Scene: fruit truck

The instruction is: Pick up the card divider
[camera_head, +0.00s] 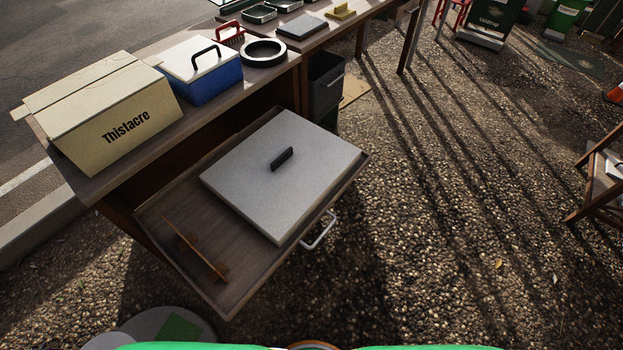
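A thin brown upright strip (196,250), which looks like the card divider, stands in the left part of a pulled-out wooden drawer (232,291). It runs from the drawer's back left toward its front edge, with small feet at its ends. A large grey flat panel with a black handle (250,190) lies in the drawer to its right, apart from it. Neither of my grippers is in view.
The drawer's metal handle (318,232) sticks out in front. A dark bin (326,88) stands behind.

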